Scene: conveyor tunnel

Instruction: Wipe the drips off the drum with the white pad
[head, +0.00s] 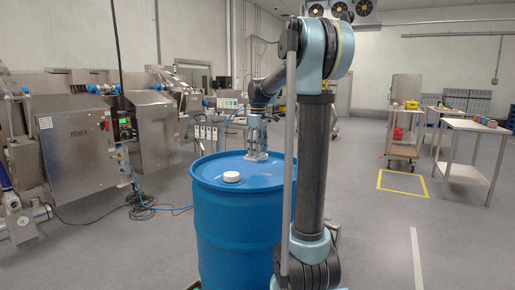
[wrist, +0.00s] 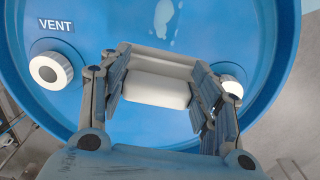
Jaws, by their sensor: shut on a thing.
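The blue drum (head: 225,235) stands upright in front of me, with its lid also filling much of the wrist view (wrist: 110,25). My gripper (head: 257,152) is over the far part of the lid, pointing down. In the wrist view my gripper (wrist: 157,85) is shut on the white pad (wrist: 155,90), with a finger on each side of it. The pad is at or just above the lid; contact is hard to tell. Pale drips (wrist: 163,15) show on the lid beyond the pad. In the head view the pad is mostly hidden by the fingers.
A white cap (head: 231,177) sits on the near part of the lid. In the wrist view one white cap (wrist: 50,70) is beside the VENT label (wrist: 57,26), another (wrist: 232,86) by the right finger. Steel machines (head: 75,140) stand left; tables (head: 470,127) stand right.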

